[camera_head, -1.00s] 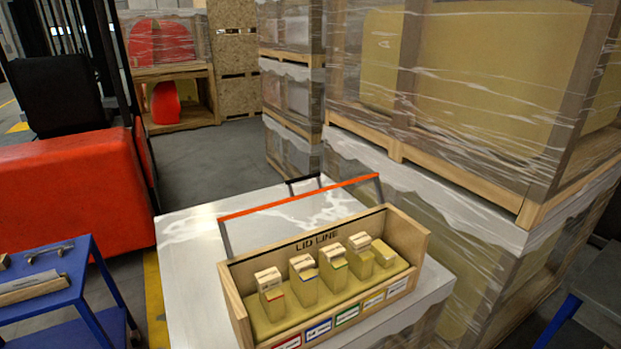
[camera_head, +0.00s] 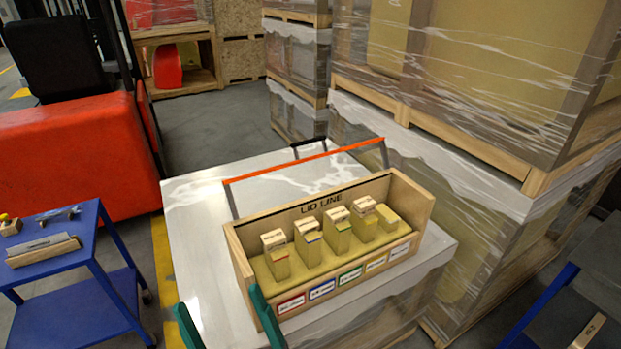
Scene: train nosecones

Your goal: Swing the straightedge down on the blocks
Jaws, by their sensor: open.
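The straightedge (camera_head: 300,161) is an orange bar on two grey side arms. It stands raised above and behind the open wooden box (camera_head: 414,207), clear of the blocks. Several yellowish blocks (camera_head: 279,263) stand in a row in the box. Most have a pale piece on top and a coloured band; the rightmost block (camera_head: 388,218) is shorter and has no pale top. "LID LINE" is written on the box's back wall. My gripper (camera_head: 226,321) shows as two teal fingers at the bottom edge, spread apart and empty, in front of the box's left end.
The box sits on a pale wrapped-pallet top (camera_head: 200,250) with free room to its left. A blue cart (camera_head: 60,275) stands left, a red forklift (camera_head: 75,155) behind it. Tall wrapped crates (camera_head: 480,110) rise close on the right. A black handle (camera_head: 309,145) is behind the straightedge.

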